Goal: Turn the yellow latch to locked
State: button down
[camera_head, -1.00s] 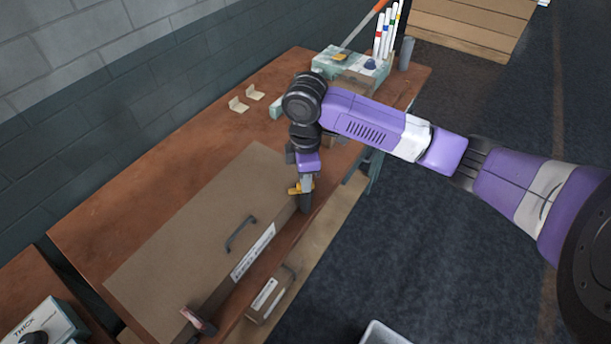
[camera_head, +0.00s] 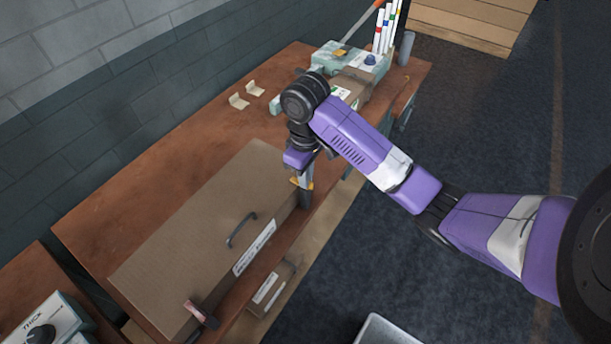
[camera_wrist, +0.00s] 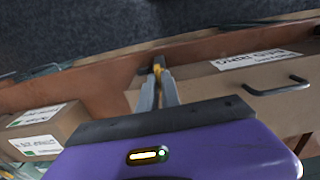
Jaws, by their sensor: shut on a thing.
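The yellow latch (camera_head: 299,184) is at the near right end of the long brown case on the workbench. It is partly hidden by my gripper in the head view. In the wrist view the yellow latch (camera_wrist: 158,66) shows between my fingertips, at the case's end. My gripper (camera_wrist: 159,76) points down at the latch and is shut on it; it also shows in the head view (camera_head: 304,192). The brown case (camera_head: 200,235) has a dark handle and a white label on its front.
A red-and-dark clasp (camera_head: 200,314) sits at the case's other end. A box with marker pens (camera_head: 350,60) stands at the bench's far end. Small tan brackets (camera_head: 238,101) lie on the clear bench top (camera_head: 150,155). Another labelled box (camera_head: 268,290) is below the bench edge.

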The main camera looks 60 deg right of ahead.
dwell(0.3)
jog(key=c, duration=1.6)
grip_release()
jog(key=shift+o, duration=0.2)
jog(key=shift+r, duration=0.15)
jog(key=shift+w+d+r, duration=0.1)
jog(key=shift+r, duration=3.7)
